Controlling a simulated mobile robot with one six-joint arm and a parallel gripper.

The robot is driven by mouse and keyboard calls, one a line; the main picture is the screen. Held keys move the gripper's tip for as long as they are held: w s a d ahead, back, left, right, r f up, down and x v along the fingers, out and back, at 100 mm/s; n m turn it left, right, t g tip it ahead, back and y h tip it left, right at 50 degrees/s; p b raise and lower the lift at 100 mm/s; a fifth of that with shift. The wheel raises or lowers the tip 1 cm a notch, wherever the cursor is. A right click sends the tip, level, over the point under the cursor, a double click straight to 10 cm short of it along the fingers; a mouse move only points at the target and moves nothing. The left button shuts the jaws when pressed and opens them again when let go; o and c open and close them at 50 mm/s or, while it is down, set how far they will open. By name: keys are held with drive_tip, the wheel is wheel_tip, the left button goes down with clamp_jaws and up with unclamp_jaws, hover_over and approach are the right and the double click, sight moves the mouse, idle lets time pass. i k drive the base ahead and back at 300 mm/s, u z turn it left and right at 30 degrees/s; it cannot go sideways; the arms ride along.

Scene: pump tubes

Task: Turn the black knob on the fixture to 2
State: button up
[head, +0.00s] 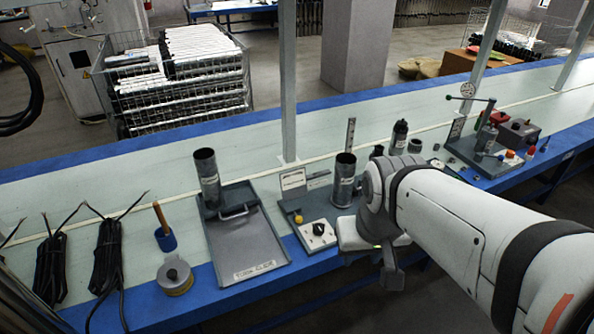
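The fixture (290,211) is a grey plate on the bench, right of the grey tray. A white panel near its front edge carries the black knob (318,229). The knob's setting and any numbers around it are too small to read. A yellow button (298,219) sits left of the knob. A grey metal tube (343,182) stands upright at the fixture's right. My gripper (390,270) is just right of the fixture, near the bench's front edge, apart from the knob in the picture. My arm hides much of it, and its finger opening cannot be made out.
A grey tray (243,243) with a handle and another upright tube (207,178) are left of the fixture. A black bottle (399,137) stands behind my arm. A second fixture (480,150) is at right.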

sight(318, 228)
drive_tip(key=z, duration=0.05)
drive_tip(key=i, duration=1)
drive_tip(key=u, duration=0.1)
